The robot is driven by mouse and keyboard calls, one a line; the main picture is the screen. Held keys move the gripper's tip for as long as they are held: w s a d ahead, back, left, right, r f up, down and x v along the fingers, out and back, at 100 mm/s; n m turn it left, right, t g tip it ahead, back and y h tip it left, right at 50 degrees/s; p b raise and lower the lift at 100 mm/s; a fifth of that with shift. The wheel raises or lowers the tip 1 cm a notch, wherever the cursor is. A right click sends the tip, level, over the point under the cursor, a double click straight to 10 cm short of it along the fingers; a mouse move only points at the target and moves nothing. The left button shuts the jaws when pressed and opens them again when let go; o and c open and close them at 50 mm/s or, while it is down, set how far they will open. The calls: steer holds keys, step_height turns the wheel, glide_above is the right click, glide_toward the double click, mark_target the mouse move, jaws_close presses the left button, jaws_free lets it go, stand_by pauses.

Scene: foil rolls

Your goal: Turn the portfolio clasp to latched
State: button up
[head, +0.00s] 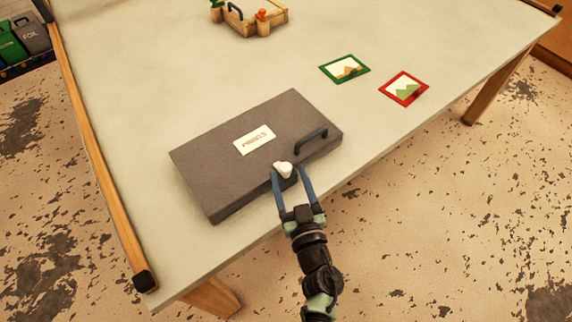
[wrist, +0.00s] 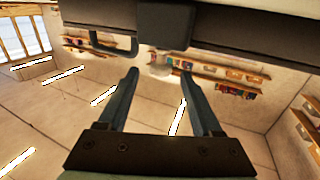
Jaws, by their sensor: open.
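The portfolio (head: 215,165) is a flat dark grey case with a pale label (head: 254,139). It lies closed-looking on the table near its front edge. A small white clasp (head: 282,169) sits at the case's front edge, left of the black handle (head: 311,140). My gripper (head: 289,172) is open, with one blue finger on each side of the clasp. I cannot tell whether the clasp is latched.
The table (head: 150,75) is clear around the case. A green-framed picture (head: 345,68) and a red-framed picture (head: 404,88) lie to the right. A wooden tray (head: 262,25) with small items stands at the back. A wooden rail (head: 95,150) runs along the left edge.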

steer(key=v, duration=0.9)
steer(key=shift+s, duration=0.3)
steer(key=w+d+r+m+t+h+p, duration=0.1)
steer(key=w+d+r+t+h, duration=0.15)
steer(key=r, duration=0.85)
steer(key=w+d+r+m+t+h, duration=0.15)
steer(key=w+r, duration=0.25)
steer(key=r, duration=0.7)
steer(key=w+d+r+m+t+h+p, duration=0.1)
steer(key=w+r+t+h, duration=0.2)
steer(key=r, duration=0.8)
steer(key=s+a+r+t+y, duration=0.1)
steer(key=s+a+r, duration=0.1)
steer(key=r, duration=0.8)
steer(key=s+a+r+t, duration=0.1)
steer(key=s+a+r, duration=0.2)
steer(key=r, duration=0.8)
steer(key=s+a+r+t+y+p, duration=0.1)
steer(key=s+a+r, duration=0.2)
steer(key=s+r, duration=0.3)
step_height(320, 180, up, 4)
steer(key=shift+s+a+r+n+y, duration=0.15)
steer(key=shift+s+r+n+y, duration=0.1)
steer(key=shift+n+y, duration=0.1)
